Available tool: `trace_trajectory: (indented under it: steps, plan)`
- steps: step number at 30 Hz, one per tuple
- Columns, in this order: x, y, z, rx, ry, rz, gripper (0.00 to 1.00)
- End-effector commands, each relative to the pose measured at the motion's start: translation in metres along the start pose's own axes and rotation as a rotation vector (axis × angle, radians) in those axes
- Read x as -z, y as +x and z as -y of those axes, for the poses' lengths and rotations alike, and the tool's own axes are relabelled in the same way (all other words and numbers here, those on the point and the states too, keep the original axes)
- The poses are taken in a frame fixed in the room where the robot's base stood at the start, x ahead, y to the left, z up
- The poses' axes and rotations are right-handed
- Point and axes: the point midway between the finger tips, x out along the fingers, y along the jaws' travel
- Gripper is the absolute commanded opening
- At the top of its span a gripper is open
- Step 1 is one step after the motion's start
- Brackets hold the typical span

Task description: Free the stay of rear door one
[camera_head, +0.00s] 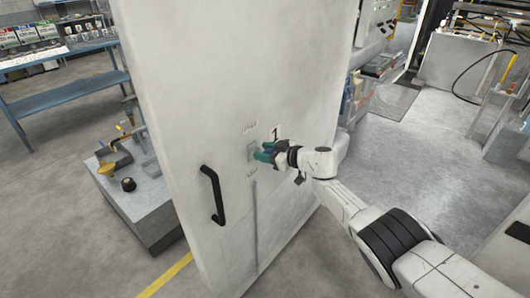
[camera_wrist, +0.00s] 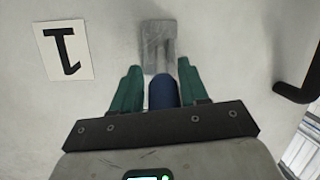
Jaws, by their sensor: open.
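A large pale door (camera_head: 235,70) with a black "1" label stands upright in the head view; the label (camera_wrist: 65,50) is at the left of the wrist view. A grey metal plate (camera_wrist: 158,42) is fixed on the door's face. A blue rounded grip (camera_wrist: 163,92) projects from near the plate toward my wrist camera. My gripper (camera_wrist: 160,72) is open, its green fingers on either side of the blue grip; I cannot tell whether they touch it. In the head view my gripper (camera_head: 264,153) is at the plate, hiding part of it. A thin strip runs down the door below the plate.
A black door handle (camera_head: 213,194) sits left of the plate in the head view and also shows in the wrist view (camera_wrist: 300,82). A grey block with brass fittings (camera_head: 140,180) stands left of the door. A blue shelf (camera_head: 65,93) is behind. Floor right of the door is open.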

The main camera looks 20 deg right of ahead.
Motion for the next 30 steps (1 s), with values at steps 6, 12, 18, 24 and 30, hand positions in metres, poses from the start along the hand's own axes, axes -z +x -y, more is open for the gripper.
trace_trajectory:
  steps: [6, 12, 18, 24, 30]
  plan:
    - [0.0, 0.001, 0.001, 0.002, -0.002, 0.0, 0.55]
    - [0.001, -0.002, 0.001, 0.003, -0.002, 0.001, 0.55]
    - [0.004, -0.021, -0.001, 0.001, 0.0, 0.0, 0.55]
    - [0.0, -0.045, -0.001, 0.001, -0.003, 0.0, 0.55]
    - [-0.001, -0.071, -0.001, -0.001, -0.003, -0.001, 0.55]
